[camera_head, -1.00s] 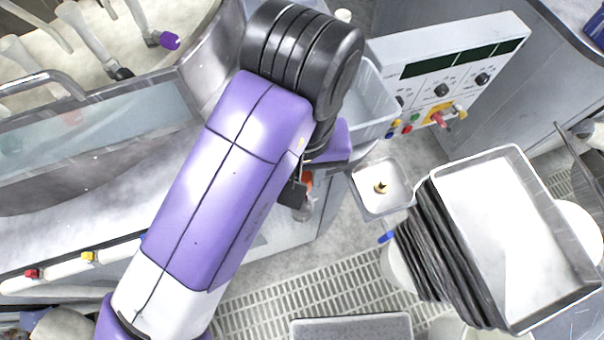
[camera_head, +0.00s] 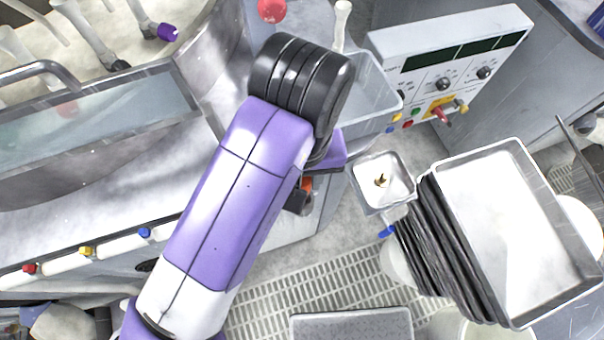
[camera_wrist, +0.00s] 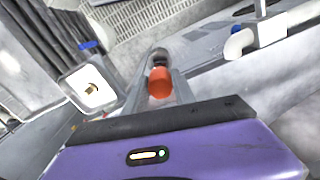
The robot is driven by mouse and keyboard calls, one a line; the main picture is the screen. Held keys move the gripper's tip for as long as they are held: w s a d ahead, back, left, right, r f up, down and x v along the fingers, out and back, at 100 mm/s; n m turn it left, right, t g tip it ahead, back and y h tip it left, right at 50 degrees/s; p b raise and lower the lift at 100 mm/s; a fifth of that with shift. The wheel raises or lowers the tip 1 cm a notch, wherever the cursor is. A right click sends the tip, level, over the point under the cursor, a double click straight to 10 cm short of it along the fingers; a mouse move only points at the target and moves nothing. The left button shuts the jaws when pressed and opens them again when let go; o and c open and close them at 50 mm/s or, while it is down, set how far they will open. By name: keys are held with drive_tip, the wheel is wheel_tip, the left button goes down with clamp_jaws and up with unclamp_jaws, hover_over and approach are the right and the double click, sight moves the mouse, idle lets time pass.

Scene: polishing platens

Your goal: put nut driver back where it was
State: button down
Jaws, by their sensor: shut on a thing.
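My gripper (camera_wrist: 160,72) is shut on the nut driver (camera_wrist: 160,84), of which an orange-red handle and a dark grey end show between the fingers in the wrist view. In the head view, a small orange part of the nut driver (camera_head: 307,184) shows under my arm, and the rest is hidden. The gripper is held over the gap between the steel machine and the small square tray, left of that tray. I cannot tell how far it is above anything.
The small square tray (camera_head: 367,198) holds a brass-coloured piece (camera_head: 381,180). A large steel tray (camera_head: 520,153) sits on dark bellows at right. A control panel (camera_head: 450,40) and a translucent bin (camera_head: 385,100) stand behind. Floor grating (camera_head: 270,312) lies below.

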drive_tip(key=c, duration=1)
unclamp_jaws()
drive_tip(key=shift+c, duration=0.2)
drive_tip(key=shift+r, duration=0.1)
wheel_tip(320, 180, up, 13)
drive_tip(key=shift+p, duration=0.45)
drive_tip(key=shift+s, duration=0.1)
